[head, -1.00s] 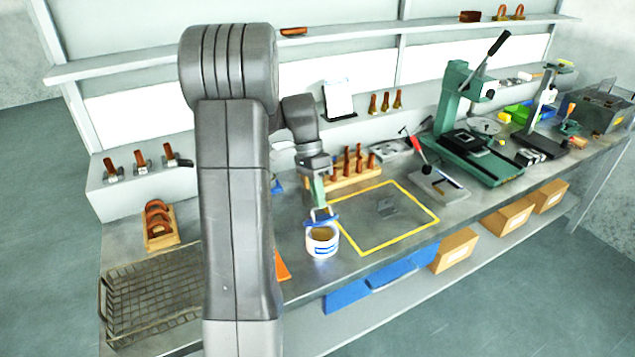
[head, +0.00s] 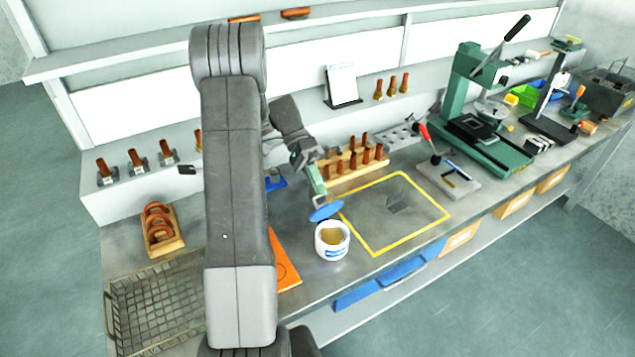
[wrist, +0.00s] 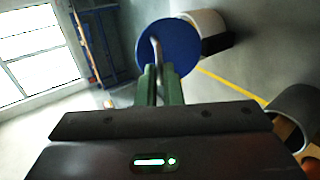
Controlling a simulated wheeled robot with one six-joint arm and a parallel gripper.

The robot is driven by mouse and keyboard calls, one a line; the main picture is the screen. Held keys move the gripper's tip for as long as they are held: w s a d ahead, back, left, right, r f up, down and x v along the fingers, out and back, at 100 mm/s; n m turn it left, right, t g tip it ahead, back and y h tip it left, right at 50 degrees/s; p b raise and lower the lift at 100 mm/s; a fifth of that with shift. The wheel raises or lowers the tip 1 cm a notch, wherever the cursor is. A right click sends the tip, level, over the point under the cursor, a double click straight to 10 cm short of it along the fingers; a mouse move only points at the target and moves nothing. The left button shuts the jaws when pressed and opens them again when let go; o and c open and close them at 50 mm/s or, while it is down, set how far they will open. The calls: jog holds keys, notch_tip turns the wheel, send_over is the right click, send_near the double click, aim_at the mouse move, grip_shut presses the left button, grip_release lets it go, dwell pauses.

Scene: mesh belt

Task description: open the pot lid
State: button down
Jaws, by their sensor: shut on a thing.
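The pot (head: 332,250) is a white tub with a blue label, standing open on the bench with tan contents showing inside. Its blue round lid (head: 327,210) is off the pot, tilted, just above and behind its rim. My gripper (head: 319,192) is shut on the lid's handle. In the wrist view the blue lid (wrist: 168,46) is beyond the green fingers (wrist: 160,85), with its grey handle between them. Whether the lid's lower edge touches the pot rim, I cannot tell.
A yellow-outlined area (head: 375,252) lies right of the pot. A wooden rack of brown-handled tools (head: 335,180) stands behind. An orange board (head: 284,268) lies left, a wire basket (head: 150,305) at far left. A green press (head: 500,160) stands at right.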

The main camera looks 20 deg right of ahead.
dwell(0.3)
jog(key=c, duration=1.6)
grip_release()
jog(key=shift+o, duration=0.2)
jog(key=shift+w, duration=0.1)
jog(key=p+v, duration=0.2)
jog(key=v, duration=0.5)
jog(key=shift+w, duration=0.15)
